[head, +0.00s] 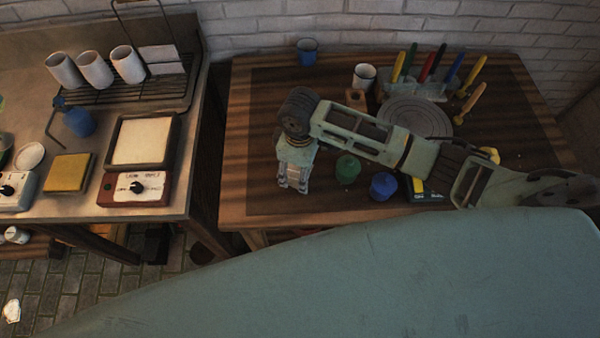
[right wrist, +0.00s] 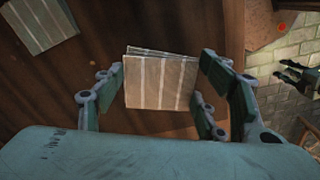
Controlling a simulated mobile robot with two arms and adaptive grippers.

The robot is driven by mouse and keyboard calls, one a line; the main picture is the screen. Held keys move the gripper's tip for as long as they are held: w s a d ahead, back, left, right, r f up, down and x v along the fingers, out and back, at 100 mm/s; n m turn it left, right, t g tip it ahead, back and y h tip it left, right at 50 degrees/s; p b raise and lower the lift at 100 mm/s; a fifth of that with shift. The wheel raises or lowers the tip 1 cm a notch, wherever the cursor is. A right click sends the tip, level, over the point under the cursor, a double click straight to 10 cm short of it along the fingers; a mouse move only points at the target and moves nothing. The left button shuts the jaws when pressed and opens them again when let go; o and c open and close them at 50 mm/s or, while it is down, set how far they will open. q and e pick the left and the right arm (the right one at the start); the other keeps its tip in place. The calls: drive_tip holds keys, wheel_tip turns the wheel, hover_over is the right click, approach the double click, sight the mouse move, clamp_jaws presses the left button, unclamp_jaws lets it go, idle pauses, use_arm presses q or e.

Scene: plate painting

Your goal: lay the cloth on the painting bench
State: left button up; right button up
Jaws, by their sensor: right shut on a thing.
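The painting bench (head: 236,150) is the dark wooden table in the right half of the head view. My right gripper (head: 291,184) points down over the bench's front left part. The cloth (right wrist: 160,82) is a folded, pale grey piece with lighter stripes, seen between the right gripper's fingers in the right wrist view, and the fingers are shut on it. The head view hardly shows the cloth, and I cannot tell whether it touches the bench. My left gripper is out of view.
On the bench, a green jar (head: 347,169) and a blue jar (head: 384,185) stand right of the gripper. Behind are a turntable (head: 415,117), brushes, a white mug (head: 364,77) and a blue cup (head: 307,51). A kiln-side table (head: 190,190) stands left, across a gap.

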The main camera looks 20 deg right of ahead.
drive_tip(key=shift+f+p, duration=0.35)
drive_tip(key=shift+f, duration=1.65)
drive_tip(key=shift+f, duration=0.15)
drive_tip(key=o, duration=1.1)
drive_tip(key=shift+c, duration=0.2)
wheel_tip(320, 180, up, 12)
drive_tip(key=shift+r+b, duration=0.2)
drive_tip(key=shift+b, duration=0.35)
drive_tip(key=shift+s+f, duration=0.1)
drive_tip(key=shift+s, duration=0.05)
